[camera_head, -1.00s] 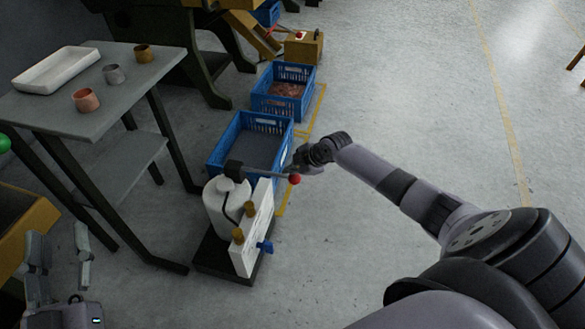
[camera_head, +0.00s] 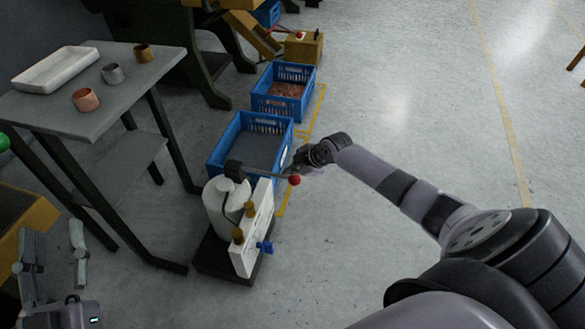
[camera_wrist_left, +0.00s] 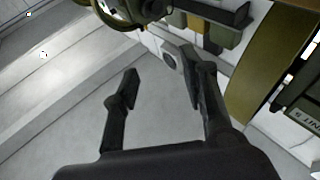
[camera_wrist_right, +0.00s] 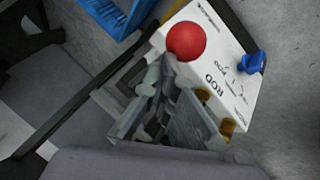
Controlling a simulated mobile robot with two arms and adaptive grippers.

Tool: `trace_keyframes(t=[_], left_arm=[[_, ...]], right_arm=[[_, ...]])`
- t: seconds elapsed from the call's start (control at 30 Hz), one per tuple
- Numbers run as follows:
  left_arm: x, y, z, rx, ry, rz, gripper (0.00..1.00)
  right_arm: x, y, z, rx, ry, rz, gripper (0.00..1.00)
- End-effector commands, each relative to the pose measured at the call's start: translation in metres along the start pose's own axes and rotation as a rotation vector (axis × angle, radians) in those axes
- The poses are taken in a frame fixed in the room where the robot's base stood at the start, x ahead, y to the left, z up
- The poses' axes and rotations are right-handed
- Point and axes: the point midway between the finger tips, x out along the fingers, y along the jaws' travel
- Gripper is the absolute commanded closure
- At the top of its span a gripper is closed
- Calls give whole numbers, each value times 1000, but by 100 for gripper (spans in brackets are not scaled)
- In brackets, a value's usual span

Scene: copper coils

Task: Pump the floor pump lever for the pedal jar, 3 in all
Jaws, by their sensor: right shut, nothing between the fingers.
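The floor pump (camera_head: 225,212) is a white rounded body on a dark base, with a white panel (camera_head: 252,243) carrying brass knobs and a blue valve handle (camera_head: 265,247). Its lever (camera_head: 262,173) runs about level to the right and ends in a red ball (camera_head: 294,181). My right gripper (camera_head: 300,162) is at the lever's red end, just behind it. In the right wrist view my right gripper (camera_wrist_right: 168,95) is shut, its fingertips close to the red ball (camera_wrist_right: 186,41); contact is unclear. My left gripper (camera_head: 52,262) is open and empty at lower left. No pedal jar is identifiable.
A grey table (camera_head: 130,105) with a white tray (camera_head: 55,72) and several small metal cups stands left of the pump. Blue crates (camera_head: 228,140) stand just behind the pump; the far one (camera_head: 300,75) holds copper-coloured bits. The floor to the right is open.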

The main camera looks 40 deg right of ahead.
Motion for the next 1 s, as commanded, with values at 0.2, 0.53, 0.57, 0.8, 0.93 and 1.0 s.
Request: trace_keyframes(t=[0.2, 0.53, 0.57, 0.8, 0.93, 1.0], left_arm=[[0, 0, -2, -1, 14, 1, 60], [0, 1, -6, -1, 37, 2, 60], [0, 1, -7, -1, 38, 2, 60], [0, 1, -10, -2, 58, 3, 60], [0, 2, -11, -3, 65, 3, 60], [0, 2, -12, -3, 67, 3, 60]], right_arm=[[2, -3, 3, 1, -4, -5, 100], [3, -4, 3, 1, -4, -6, 100], [3, -4, 4, 1, -4, -6, 100], [4, -4, 4, 1, -5, -6, 100], [4, -5, 4, 1, -5, -6, 100], [4, -5, 4, 1, -5, -6, 100]])
